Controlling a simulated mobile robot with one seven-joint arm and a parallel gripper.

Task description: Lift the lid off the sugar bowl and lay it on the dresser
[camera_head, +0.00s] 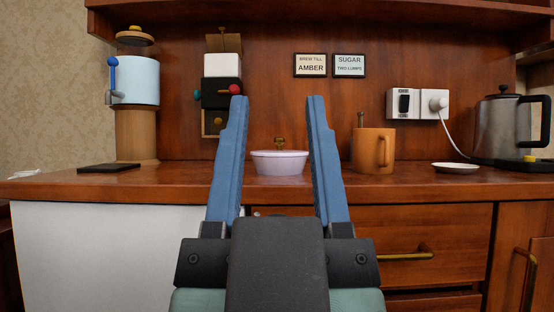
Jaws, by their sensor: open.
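The sugar bowl (279,165) is a low, pale lilac bowl standing on the dresser top (215,181), near the middle of the view. Its lid (280,152) is on it and shows as a thin rim with a small brass knob (280,141) on top. My gripper (276,100) is open and empty. Its two blue fingers point away from me and appear on either side of the bowl in the picture. They look nearer to me than the bowl, with no contact visible.
An orange-brown mug (372,151) with a spoon stands just right of the bowl. A white saucer (455,168) and steel kettle (502,128) are farther right. A dark slab (109,167), a dispenser (135,85) and stacked boxes (222,85) are left. Bare dresser top lies left of the bowl.

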